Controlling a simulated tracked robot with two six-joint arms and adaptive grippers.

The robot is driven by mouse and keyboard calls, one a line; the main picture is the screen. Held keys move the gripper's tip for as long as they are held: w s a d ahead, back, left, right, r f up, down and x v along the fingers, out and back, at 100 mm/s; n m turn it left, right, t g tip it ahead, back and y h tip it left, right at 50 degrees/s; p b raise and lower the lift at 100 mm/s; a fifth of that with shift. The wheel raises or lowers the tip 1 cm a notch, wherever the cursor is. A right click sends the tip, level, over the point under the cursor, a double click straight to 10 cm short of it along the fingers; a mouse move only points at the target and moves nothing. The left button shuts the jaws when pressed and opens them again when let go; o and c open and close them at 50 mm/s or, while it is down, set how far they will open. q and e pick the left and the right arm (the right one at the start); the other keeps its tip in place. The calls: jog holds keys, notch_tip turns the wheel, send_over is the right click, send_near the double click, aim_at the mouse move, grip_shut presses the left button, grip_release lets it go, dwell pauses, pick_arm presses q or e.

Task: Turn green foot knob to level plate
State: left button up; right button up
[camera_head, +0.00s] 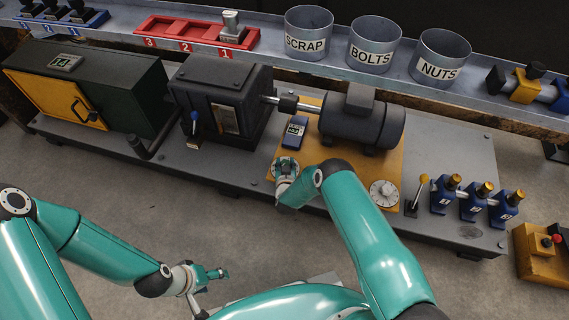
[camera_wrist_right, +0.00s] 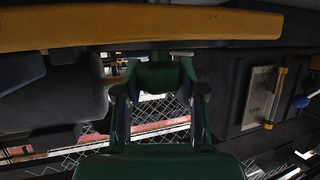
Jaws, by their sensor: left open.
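The yellow plate (camera_head: 312,187) carries a dark motor (camera_head: 362,118) and a blue device with a small display (camera_head: 294,132), whose reading is too small to tell. My right gripper (camera_head: 284,176) points down at the plate's front left corner. In the right wrist view, my right gripper (camera_wrist_right: 160,75) shows dark green between its fingers, and I cannot tell knob from gripper parts. The plate's yellow edge (camera_wrist_right: 150,30) runs across the top of that view. No green foot knob shows clearly. My left gripper (camera_head: 217,274) is open and empty, low in front of the bench.
A dark gearbox (camera_head: 222,95) stands left of the plate, joined to the motor by a shaft. A white dial (camera_head: 384,193) lies at the plate's front right. A lever (camera_head: 417,194) and several blue valves (camera_head: 446,194) stand right. Bins (camera_head: 310,44) line the back shelf.

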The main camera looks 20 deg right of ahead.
jog(key=c, duration=0.4)
jog(key=shift+w+a+f+m+h+b, duration=0.1)
jog(key=shift+a+f+m+h+b, duration=0.05)
jog(key=shift+m+h+b, duration=0.75)
jog(key=shift+m+g+h+b, duration=0.5)
jog(key=shift+h+b, duration=0.2)
jog(key=shift+b, duration=0.1)
jog(key=shift+m+h, duration=0.3)
jog(key=shift+r, duration=0.2)
jog(key=shift+g, duration=0.3)
jog(key=o, duration=1.1)
